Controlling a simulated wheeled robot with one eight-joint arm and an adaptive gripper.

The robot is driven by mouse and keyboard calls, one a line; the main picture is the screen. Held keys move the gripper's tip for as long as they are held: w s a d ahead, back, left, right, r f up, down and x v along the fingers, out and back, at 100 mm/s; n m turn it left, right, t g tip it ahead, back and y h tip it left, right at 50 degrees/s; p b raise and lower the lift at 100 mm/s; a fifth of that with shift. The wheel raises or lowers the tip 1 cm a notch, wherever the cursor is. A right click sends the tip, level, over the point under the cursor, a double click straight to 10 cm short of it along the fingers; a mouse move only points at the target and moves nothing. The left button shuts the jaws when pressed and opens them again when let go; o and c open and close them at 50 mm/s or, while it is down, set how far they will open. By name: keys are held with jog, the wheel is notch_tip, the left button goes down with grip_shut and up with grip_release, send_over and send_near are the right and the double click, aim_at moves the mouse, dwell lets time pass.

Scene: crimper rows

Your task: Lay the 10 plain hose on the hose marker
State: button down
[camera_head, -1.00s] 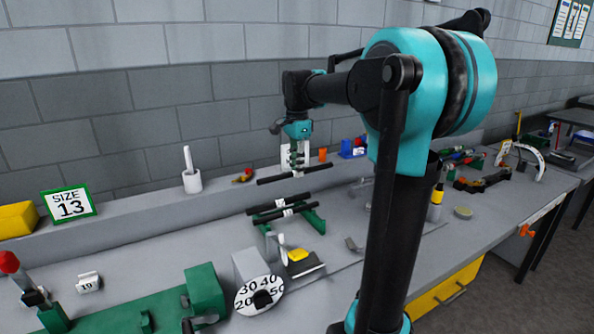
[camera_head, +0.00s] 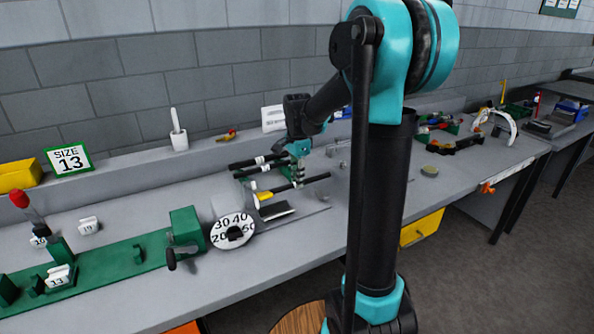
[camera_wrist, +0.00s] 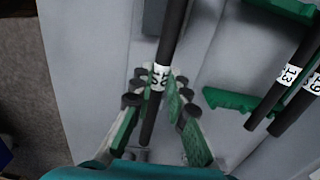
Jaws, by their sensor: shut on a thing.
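My gripper (camera_wrist: 158,115) is shut on a black hose (camera_wrist: 174,30) with a white label, whose number is hard to read in the wrist view. The hose lies between the two green finger pads and runs out past both sides. In the head view the held hose (camera_head: 315,179) is in front of the hose rack, over the bench, and my gripper (camera_head: 294,174) is partly hidden by the arm. Two other hoses, labelled 13 (camera_wrist: 289,73) and 19 (camera_wrist: 315,84), rest on the green rack (camera_wrist: 232,99). I cannot make out a hose marker.
A white dial with numbers (camera_head: 222,222) and a yellow-tipped piece (camera_head: 264,196) stand left of the held hose. A green crimper bed (camera_head: 105,276) lies front left. A SIZE 13 card (camera_head: 69,160) stands on the back ledge. The grey bench front (camera_head: 290,240) is bare.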

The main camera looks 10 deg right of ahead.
jog(key=shift+s+d+f, duration=0.1)
jog(key=shift+s+f, duration=0.15)
jog(key=shift+f, duration=3.25)
jog(key=shift+f, duration=0.1)
jog(key=c, duration=1.4)
grip_release()
notch_tip(320, 180, up, 12)
